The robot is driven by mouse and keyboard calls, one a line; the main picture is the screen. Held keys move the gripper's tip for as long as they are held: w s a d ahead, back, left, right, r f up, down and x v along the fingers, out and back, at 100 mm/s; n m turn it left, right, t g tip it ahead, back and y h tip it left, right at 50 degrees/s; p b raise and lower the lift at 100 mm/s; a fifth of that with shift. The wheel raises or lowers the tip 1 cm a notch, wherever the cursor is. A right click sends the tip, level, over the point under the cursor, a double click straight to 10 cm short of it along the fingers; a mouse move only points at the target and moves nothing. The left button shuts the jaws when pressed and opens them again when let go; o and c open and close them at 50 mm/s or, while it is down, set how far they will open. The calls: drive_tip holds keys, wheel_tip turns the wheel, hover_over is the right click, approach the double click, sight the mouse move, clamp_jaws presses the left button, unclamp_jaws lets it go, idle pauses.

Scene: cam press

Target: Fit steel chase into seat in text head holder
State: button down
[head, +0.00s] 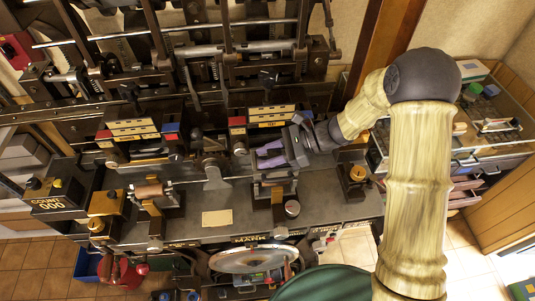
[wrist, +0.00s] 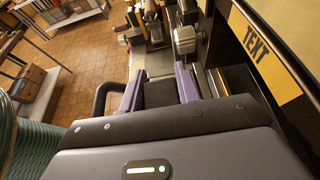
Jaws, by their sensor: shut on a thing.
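My gripper (head: 258,157) reaches in from the right to the press, just below the block with the yellow TEXT label (head: 272,123). Its two purple fingers also show in the wrist view (wrist: 159,82), with a gap between them. A grey piece, which I take for the steel chase (wrist: 160,93), lies between the fingers; its outline is hard to tell. In the head view it is hidden by the fingers. The dark text head holder (head: 275,181) is under and in front of the fingers. I cannot tell whether the chase touches the seat, which is hidden.
A similar labelled block (head: 132,129) stands to the left on the press bed. A brass-coloured post (head: 357,173) stands right of my gripper. A round knob (head: 292,208) sits in front of the holder. The grey bed (head: 335,200) has some bare room.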

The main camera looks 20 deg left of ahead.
drive_tip(key=c, duration=1)
unclamp_jaws()
drive_tip(key=shift+r, duration=0.1)
drive_tip(key=shift+w+d, duration=0.2)
drive_tip(key=shift+d, duration=0.05)
drive_tip(key=b+v, duration=0.3)
drive_tip(key=v, duration=0.8)
drive_tip(key=shift+d+r+b, duration=0.15)
drive_tip(key=shift+d+b, duration=0.05)
drive_tip(key=shift+b, duration=0.2)
